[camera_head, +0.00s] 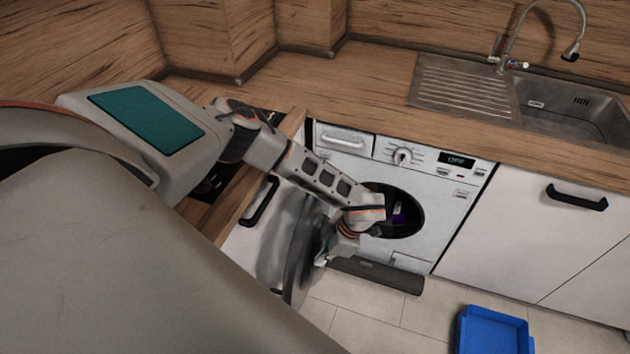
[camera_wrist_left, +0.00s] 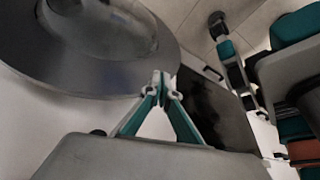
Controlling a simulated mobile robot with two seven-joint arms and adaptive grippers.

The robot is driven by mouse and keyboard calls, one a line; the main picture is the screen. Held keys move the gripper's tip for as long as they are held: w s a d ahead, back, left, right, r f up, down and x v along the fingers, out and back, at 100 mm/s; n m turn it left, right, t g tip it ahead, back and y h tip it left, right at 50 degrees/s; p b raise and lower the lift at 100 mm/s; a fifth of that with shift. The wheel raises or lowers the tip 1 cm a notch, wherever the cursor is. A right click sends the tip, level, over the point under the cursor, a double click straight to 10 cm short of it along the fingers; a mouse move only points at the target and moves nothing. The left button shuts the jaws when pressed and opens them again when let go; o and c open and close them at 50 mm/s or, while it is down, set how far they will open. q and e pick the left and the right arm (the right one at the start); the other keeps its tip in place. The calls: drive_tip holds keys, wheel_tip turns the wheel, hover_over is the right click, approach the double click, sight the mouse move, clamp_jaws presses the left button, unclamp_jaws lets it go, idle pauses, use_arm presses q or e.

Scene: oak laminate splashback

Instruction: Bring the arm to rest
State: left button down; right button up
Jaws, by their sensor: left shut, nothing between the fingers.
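My left arm reaches in from the left, in front of the washing machine (camera_head: 460,200). My left gripper (camera_head: 322,260) is beside the open round door (camera_head: 300,262) in the head view and partly hidden there. In the left wrist view its teal fingers (camera_wrist_left: 161,82) meet at the tips, with nothing between them. The door (camera_wrist_left: 95,85) fills the upper left of that view, close to the fingertips; I cannot tell whether they touch. My right gripper is not in view.
The machine's round opening (camera_head: 405,225) is dark, with something purple (camera_head: 398,217) inside. A blue tray (camera_head: 493,333) is on the tiled floor (camera_head: 400,318). A wooden counter (camera_head: 370,95) with a sink (camera_head: 560,105) runs above the machine. White cupboards stand right of it.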

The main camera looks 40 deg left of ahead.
use_arm(q)
drive_tip(key=v, duration=0.9)
drive_tip(key=shift+s, duration=0.35)
